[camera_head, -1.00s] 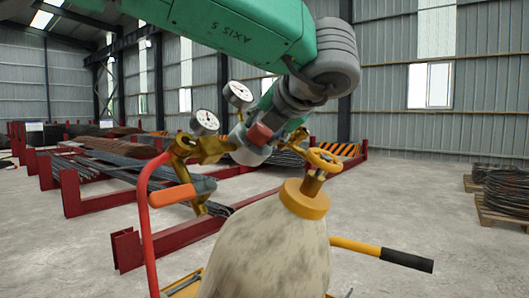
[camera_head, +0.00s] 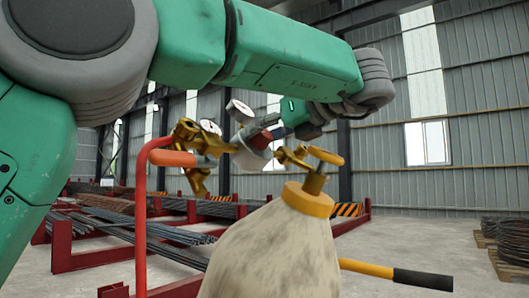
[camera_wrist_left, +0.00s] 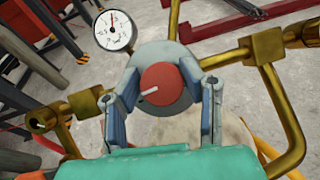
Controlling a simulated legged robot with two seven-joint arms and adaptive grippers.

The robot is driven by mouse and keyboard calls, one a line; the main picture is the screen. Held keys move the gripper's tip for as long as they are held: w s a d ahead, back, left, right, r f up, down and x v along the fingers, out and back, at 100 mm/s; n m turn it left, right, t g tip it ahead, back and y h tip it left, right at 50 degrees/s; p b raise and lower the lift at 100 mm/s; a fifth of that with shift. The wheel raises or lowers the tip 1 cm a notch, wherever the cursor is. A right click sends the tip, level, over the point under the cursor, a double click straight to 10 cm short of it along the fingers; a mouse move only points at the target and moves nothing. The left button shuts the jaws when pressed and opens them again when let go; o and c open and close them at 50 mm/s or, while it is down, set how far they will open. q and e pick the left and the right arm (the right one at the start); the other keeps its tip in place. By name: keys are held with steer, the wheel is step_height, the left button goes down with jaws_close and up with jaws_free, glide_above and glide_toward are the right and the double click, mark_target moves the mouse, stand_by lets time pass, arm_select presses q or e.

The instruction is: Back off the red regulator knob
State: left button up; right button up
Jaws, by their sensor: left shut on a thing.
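The red regulator knob (camera_head: 261,139) sits on the grey regulator body above the gas bottle (camera_head: 275,250). In the left wrist view the knob (camera_wrist_left: 161,90) faces me, round with a white mark pointing left and slightly down. My left gripper (camera_wrist_left: 166,84) has its blue-grey fingers on either side of the knob and is shut on it. In the head view the left gripper (camera_head: 279,131) reaches the knob from the right, and its fingertips are hard to make out. My right gripper is in neither view.
Two white gauges stand by the regulator, one upper (camera_head: 240,110) and one left (camera_head: 210,127). Rebar racks (camera_head: 110,230) lie behind.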

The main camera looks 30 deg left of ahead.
arm_select(q)
steer(key=n+b, duration=0.1)
steer(key=n+g, duration=0.1)
steer(key=n, duration=0.1)
steer(key=shift+w+d+f+g+b, duration=0.1)
steer(key=shift+f+g+b, duration=0.2)
steer(key=shift+f+b, duration=0.05)
steer(key=shift+r+n+g+b, duration=0.1)
steer(key=shift+n+g+b, duration=0.55)
steer(key=shift+n, duration=0.85)
steer(key=shift+r+n+g, duration=0.1)
steer(key=shift+n+g, duration=0.2)
steer(key=shift+g, duration=0.05)
steer(key=o, duration=1.1)
steer(key=shift+o, duration=0.2)
steer(key=shift+d, duration=0.1)
steer(key=shift+r, duration=0.15)
